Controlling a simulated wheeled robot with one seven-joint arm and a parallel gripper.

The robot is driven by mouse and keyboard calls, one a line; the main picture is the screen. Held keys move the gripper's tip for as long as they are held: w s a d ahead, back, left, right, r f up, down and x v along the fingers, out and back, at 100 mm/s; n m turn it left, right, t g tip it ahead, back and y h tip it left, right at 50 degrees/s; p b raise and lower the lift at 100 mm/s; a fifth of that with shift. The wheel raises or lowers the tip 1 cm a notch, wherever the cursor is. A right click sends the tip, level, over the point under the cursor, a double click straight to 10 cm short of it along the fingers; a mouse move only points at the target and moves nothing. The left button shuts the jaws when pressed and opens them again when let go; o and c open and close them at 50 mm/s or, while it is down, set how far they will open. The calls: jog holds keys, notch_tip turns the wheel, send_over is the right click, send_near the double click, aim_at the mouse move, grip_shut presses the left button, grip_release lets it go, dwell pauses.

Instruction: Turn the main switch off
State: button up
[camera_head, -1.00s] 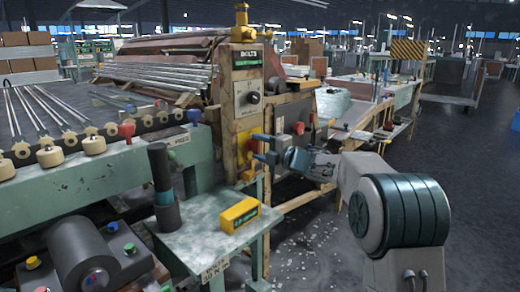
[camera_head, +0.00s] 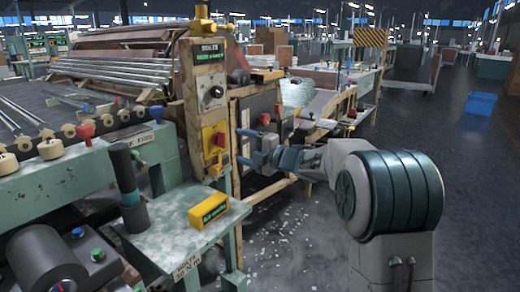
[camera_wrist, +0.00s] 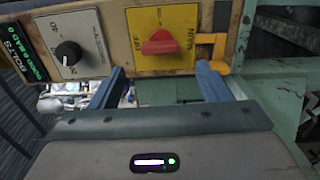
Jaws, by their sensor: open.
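The main switch is a red knob (camera_wrist: 162,43) on a yellow plate (camera_wrist: 180,15) marked MAIN and OFF, seen sideways in the wrist view. In the head view the red knob (camera_head: 219,139) sits low on the worn post panel. In the wrist view the knob's bar lies roughly across the picture. My gripper (camera_wrist: 160,70) is open and empty, its two blue fingers spread either side of the knob's line, apart from it. In the head view my gripper (camera_head: 242,147) is just right of the panel, fingers pointing at it.
A green shelf (camera_head: 180,228) carries a yellow box (camera_head: 209,210) and a dark cylinder (camera_head: 128,185). A workbench (camera_head: 340,95) stands behind.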

jog(key=p+v, duration=0.1)
jog(key=v, duration=0.5)
jog(key=shift+s+d, duration=0.2)
jog(key=shift+d, duration=0.05)
jog(key=s+d+r+m+t+h+p, duration=0.1)
jog(key=s+d+r+m+h+p, duration=0.2)
jog(key=d+r+m+h+p, duration=0.45)
jog(key=s+d+r+m+t+h+p, duration=0.2)
jog(key=s+d+r+m+h+p, duration=0.3)
jog(key=r+m+p, duration=0.4)
jog(key=s+a+r+m+g+h+p, duration=0.1)
jog(key=s+m+g+p, duration=0.4)
jog(key=s, duration=0.9)
jog(key=s+a+r+m+g+p, duration=0.1)
jog(key=s+m+g+p, duration=0.5)
jog(key=s+p, duration=0.5)
jog(key=s+m, duration=0.1)
jog(key=s, duration=0.1)
jog(key=shift+s+h+p, duration=0.35)
jog(key=shift+s+p, duration=0.05)
